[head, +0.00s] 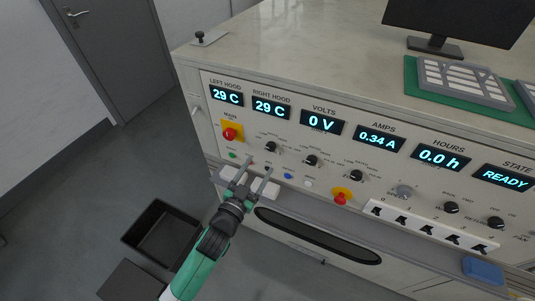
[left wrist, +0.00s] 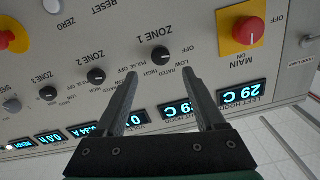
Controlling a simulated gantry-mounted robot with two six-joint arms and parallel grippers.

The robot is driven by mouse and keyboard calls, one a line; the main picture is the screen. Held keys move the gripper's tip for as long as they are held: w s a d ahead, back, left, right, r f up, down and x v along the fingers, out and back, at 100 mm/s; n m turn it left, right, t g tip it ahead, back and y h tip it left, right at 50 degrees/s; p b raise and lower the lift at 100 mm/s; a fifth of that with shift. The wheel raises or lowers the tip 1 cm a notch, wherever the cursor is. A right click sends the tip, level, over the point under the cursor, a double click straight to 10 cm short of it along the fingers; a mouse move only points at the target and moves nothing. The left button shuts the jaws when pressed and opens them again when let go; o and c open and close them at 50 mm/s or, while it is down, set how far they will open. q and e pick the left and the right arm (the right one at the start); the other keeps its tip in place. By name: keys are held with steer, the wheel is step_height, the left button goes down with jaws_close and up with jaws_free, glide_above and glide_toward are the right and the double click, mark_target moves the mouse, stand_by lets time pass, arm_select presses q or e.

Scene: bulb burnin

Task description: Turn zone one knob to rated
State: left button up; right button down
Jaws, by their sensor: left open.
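The zone one knob (head: 271,147) is a small black knob on the sloping cream panel, below the hood temperature displays. It also shows in the left wrist view (left wrist: 160,55), upside down, under the label "ZONE 1", with OFF, LOW, RATED and HIGH marks around it. Which mark it points at is too small to tell. My left gripper (head: 256,177) is open and empty in front of the panel, just below the knob in the head view. In the left wrist view its fingertips (left wrist: 160,73) lie either side of the knob's line, apart from it. My right gripper is out of view.
The red main switch (head: 230,134) on its yellow plate is left of the knob. The zone 2 knob (head: 311,160) is to the right. The state display (head: 507,178) reads READY.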

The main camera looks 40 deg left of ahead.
mark_target(270, 149)
arm_select(q)
steer(key=b+x, duration=0.1)
steer(key=x, duration=0.6)
steer(key=shift+w+a+b, duration=0.2)
steer(key=shift+w+b, duration=0.15)
jaws_close()
